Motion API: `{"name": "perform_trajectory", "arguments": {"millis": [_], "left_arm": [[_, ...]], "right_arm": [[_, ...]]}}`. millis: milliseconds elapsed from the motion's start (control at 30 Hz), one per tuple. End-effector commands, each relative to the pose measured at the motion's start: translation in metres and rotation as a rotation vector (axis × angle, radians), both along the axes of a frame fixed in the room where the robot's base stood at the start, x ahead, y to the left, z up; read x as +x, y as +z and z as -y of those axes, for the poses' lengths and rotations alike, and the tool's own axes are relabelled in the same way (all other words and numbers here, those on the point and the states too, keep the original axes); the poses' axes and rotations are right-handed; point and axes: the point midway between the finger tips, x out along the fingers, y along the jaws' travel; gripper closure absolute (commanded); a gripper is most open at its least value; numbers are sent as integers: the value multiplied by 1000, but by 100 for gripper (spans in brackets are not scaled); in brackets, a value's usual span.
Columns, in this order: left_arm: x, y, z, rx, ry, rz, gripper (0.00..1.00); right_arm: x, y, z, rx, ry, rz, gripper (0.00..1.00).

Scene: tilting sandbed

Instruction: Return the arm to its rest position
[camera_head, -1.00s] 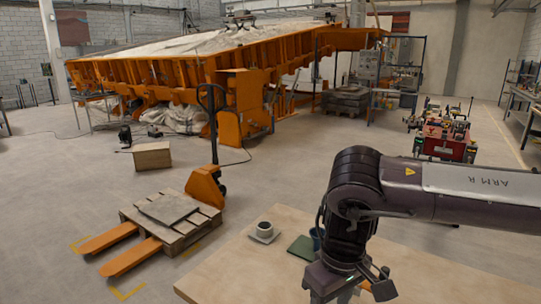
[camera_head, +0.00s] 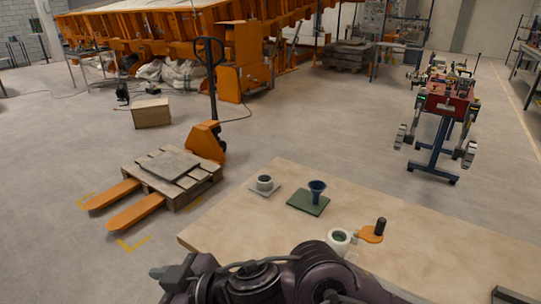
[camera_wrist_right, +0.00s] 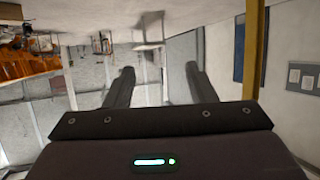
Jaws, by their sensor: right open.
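My right arm (camera_head: 300,272) lies along the bottom edge of the head view, in front of the near side of the wooden tabletop (camera_head: 450,252). Its dark joints cover part of the near table edge. In the right wrist view my right gripper (camera_wrist_right: 160,85) is open, with its two dark fingers spread apart and nothing between them. The room appears upside down behind them. My left gripper is in neither view.
A pallet truck (camera_head: 205,140) stands left; a red machine (camera_head: 445,104) stands behind.

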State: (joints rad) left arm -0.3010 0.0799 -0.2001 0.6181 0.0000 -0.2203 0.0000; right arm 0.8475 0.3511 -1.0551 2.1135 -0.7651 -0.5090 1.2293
Motion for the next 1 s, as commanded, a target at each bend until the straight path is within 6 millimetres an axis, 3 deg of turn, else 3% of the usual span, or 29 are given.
{"name": "perform_trajectory", "arguments": {"millis": [100,233,367,467,600,700,1000], "left_arm": [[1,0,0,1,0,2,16],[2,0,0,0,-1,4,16],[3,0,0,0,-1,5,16],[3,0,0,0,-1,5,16],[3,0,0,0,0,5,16],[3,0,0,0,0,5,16],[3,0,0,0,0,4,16]], "right_arm": [[21,19,13,108,-162,16,50],[54,20,51,137,-381,6,50],[80,-6,111,79,-611,-53,50],[88,-42,166,-20,-776,-134,50],[71,-102,243,-206,-951,-280,50],[50,-133,283,-320,-1018,-373,50],[-20,-190,358,-568,-1099,-597,50]]}}
